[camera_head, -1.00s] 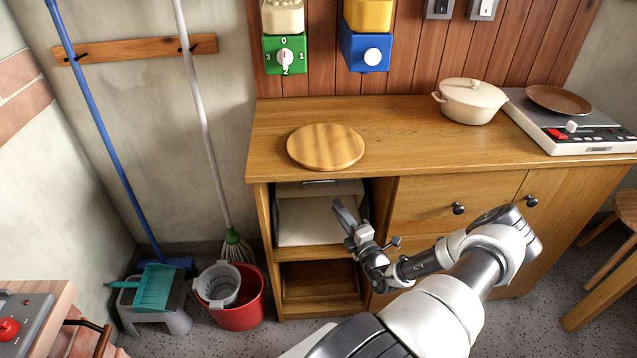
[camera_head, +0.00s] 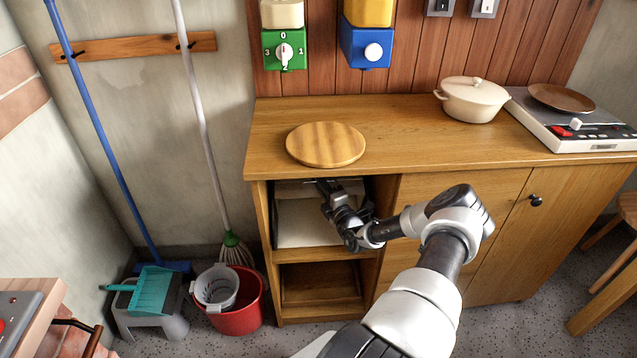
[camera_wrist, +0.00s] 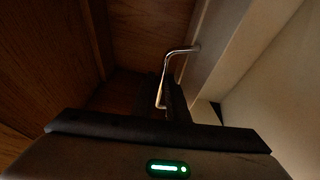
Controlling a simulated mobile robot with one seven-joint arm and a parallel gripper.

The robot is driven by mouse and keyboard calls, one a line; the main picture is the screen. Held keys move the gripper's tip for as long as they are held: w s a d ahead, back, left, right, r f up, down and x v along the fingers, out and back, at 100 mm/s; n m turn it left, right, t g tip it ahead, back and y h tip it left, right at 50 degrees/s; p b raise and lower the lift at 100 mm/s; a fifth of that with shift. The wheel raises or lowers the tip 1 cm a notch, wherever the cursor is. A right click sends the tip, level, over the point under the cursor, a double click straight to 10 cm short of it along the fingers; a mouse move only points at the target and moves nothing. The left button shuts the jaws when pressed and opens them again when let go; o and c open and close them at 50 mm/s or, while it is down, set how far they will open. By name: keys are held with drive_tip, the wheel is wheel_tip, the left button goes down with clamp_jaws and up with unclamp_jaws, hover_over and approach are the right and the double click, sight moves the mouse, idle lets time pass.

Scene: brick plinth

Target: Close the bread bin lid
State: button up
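The bread bin (camera_head: 300,225) is a pale box in the upper left compartment of the wooden cabinet. Its lid (camera_head: 290,189) looks raised, with its upper edge close under the worktop. The bent metal lid handle (camera_wrist: 180,52) shows in the wrist view, fixed to a pale panel edge. My gripper (camera_head: 326,189) is inside the compartment, at the upper part of the bin. In the wrist view its dark fingertips (camera_wrist: 172,98) are at the free end of the handle. I cannot tell whether they grip it. My gripper and wrist hide part of the bin's right side.
The worktop (camera_head: 420,135) overhangs the compartment closely. A round wooden board (camera_head: 326,144) lies on it, with a cream pot (camera_head: 472,100) further right. An open lower shelf (camera_head: 318,285) is below the bin. A red bucket (camera_head: 240,315) stands on the floor at left.

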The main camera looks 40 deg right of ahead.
clamp_jaws()
drive_tip(key=shift+s, duration=0.1)
idle(1.3)
